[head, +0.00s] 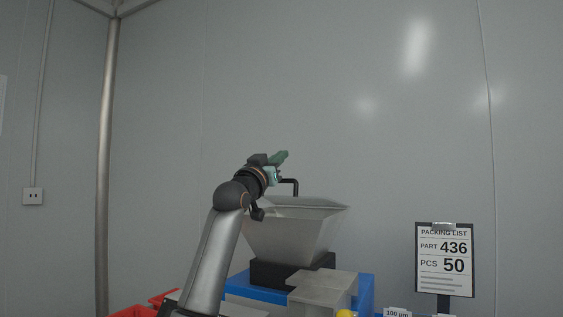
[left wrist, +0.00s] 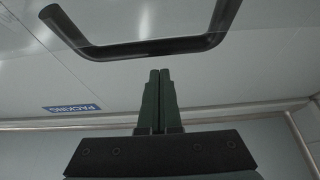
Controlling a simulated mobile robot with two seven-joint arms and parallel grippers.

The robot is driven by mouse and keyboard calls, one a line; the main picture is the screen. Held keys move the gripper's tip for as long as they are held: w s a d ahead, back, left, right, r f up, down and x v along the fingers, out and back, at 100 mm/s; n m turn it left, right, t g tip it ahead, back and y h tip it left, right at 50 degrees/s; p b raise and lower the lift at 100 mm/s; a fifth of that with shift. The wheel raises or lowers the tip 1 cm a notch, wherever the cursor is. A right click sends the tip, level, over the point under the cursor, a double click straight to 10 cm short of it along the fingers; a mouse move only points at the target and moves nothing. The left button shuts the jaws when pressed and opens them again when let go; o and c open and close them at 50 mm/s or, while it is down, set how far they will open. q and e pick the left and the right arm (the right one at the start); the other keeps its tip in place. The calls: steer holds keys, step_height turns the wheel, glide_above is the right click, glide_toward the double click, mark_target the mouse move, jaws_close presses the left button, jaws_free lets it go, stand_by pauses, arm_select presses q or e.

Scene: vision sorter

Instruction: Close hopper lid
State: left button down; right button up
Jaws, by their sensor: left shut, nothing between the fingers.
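The grey metal hopper (head: 292,237) stands on a black block on a blue machine in the head view. A black handle (head: 296,187) shows above its rim, just right of my left gripper. In the left wrist view the same dark handle (left wrist: 150,47) crosses the top as a wide U, seemingly on a see-through lid panel. I cannot tell the lid's exact angle. My left gripper (head: 283,156), with green fingers, is raised above the hopper's left side. In the left wrist view its fingers (left wrist: 159,73) are shut and empty, apart from the handle. My right gripper is not in view.
A packing list clipboard (head: 444,258) stands to the right. Red bins (head: 133,311) are at the lower left. A grey metal box (head: 323,286) sits before the hopper, and a yellow round thing (head: 345,313) is below.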

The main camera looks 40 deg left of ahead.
mark_target(272, 197)
arm_select(q)
steer(key=shift+s+d+f+t+b, duration=0.1)
steer(key=shift+s+f+t+b, duration=0.25)
steer(key=shift+f+b, duration=0.35)
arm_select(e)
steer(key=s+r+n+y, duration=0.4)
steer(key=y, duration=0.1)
arm_select(q)
steer(key=f+b, duration=0.1)
steer(key=s+f+b, duration=0.1)
steer(key=f+t+b, duration=0.1)
steer(key=shift+s+d+f+y, duration=0.1)
steer(key=shift+s+d+y, duration=0.1)
steer(key=shift+d+y, duration=0.1)
steer(key=f+t+b, duration=0.1)
steer(key=f, duration=0.1)
steer(key=s+f+b, duration=0.1)
steer(key=b, duration=0.1)
steer(key=shift+s+d+f+t, duration=0.1)
steer(key=shift+f+t, duration=0.25)
steer(key=shift+f, duration=0.05)
steer(key=shift+s+f+b, duration=0.15)
steer(key=shift+f+b, duration=0.4)
steer(key=shift+b, duration=0.15)
steer(key=shift+d+f, duration=0.1)
steer(key=shift+f, duration=0.2)
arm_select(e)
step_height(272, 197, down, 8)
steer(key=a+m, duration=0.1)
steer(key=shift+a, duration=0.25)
